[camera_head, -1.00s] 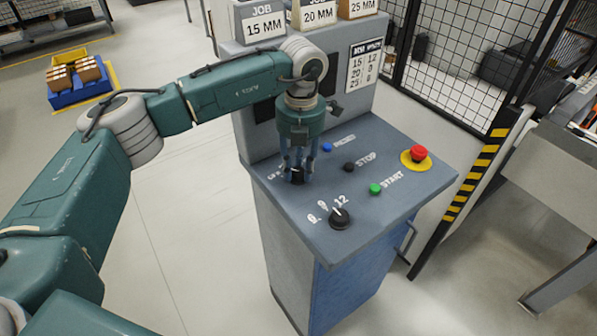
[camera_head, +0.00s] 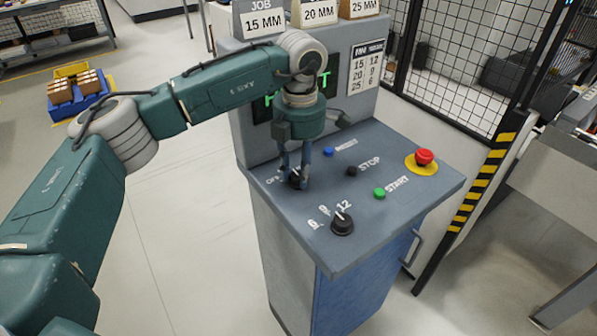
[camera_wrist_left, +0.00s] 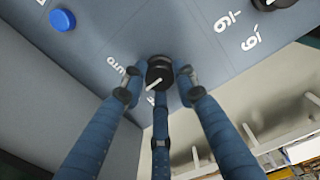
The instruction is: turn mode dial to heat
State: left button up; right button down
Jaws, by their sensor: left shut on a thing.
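The mode dial (camera_head: 295,183) is a black knob at the left side of the sloped grey panel, mostly hidden by my fingers. In the left wrist view the dial (camera_wrist_left: 159,73) shows a white pointer line angled to the lower left, toward a partly hidden label. The AUTO label (camera_wrist_left: 117,67) is left of it. My left gripper (camera_head: 296,178) points down with its blue fingers around the dial, shut on it. The display (camera_head: 263,109) behind my arm glows with green text; only a final "T" shows clearly. My right gripper is not in view.
A second black dial (camera_head: 342,223) with numbers sits at the panel's front. Blue reset (camera_head: 328,151), black stop (camera_head: 352,171) and green start (camera_head: 379,193) buttons lie to the right, with a red emergency button (camera_head: 424,157) beyond. A mesh fence (camera_head: 450,75) stands at the back right.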

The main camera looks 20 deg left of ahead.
aim_at(299, 176)
pick_arm(q)
jog(key=shift+w+r, duration=0.1)
jog(key=shift+r, duration=0.05)
jog(key=o, duration=1.1)
jog(key=shift+o, duration=0.2)
notch_tip(299, 176, up, 12)
jog(key=shift+s+d, duration=0.15)
jog(key=shift+s, duration=0.05)
